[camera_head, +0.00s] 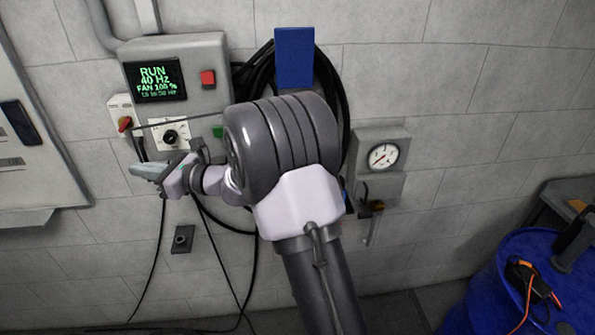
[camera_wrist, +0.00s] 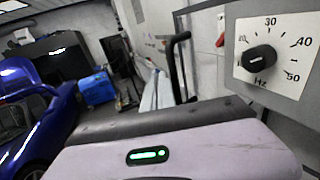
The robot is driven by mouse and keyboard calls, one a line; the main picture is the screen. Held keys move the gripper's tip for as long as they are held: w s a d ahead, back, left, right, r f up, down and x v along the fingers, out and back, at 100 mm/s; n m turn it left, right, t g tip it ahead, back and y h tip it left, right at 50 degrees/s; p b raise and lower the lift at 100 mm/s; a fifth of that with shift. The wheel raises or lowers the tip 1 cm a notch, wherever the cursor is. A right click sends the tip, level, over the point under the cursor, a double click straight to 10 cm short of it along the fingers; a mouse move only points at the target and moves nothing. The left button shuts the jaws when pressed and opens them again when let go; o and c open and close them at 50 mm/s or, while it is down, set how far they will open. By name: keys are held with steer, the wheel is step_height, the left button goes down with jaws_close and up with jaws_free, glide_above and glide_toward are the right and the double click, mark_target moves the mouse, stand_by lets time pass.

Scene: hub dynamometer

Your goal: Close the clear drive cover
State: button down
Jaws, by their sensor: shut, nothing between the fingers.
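The grey drive box (camera_head: 215,60) is on the wall at upper left in the head view. Its lit screen (camera_head: 155,80) reads RUN, 40 Hz, FAN 100 %. A thin dark line (camera_head: 185,121) crosses the box front above the Hz knob (camera_head: 170,136); it may be an edge of the clear cover, but I cannot tell how the cover stands. The knob shows large in the wrist view (camera_wrist: 259,59), with no visible pane over it. My gripper (camera_head: 143,170) is shut and empty, just below and left of the knob. My arm hides the box's lower right.
Black cables hang below. A blue hook plate (camera_head: 294,58) holds coiled cable. A pressure gauge (camera_head: 383,156) is right of my arm. A blue drum (camera_head: 540,285) stands at lower right.

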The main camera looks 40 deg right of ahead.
steer(key=shift+w+a+m+t+h, duration=0.1)
steer(key=shift+w+m+t+h, duration=0.5)
steer(key=shift+w, duration=0.65)
steer(key=shift+w+m+t+h, duration=0.4)
steer(key=shift+w+m+h, duration=0.3)
steer(key=shift+w, duration=0.5)
steer(key=shift+h, duration=0.3)
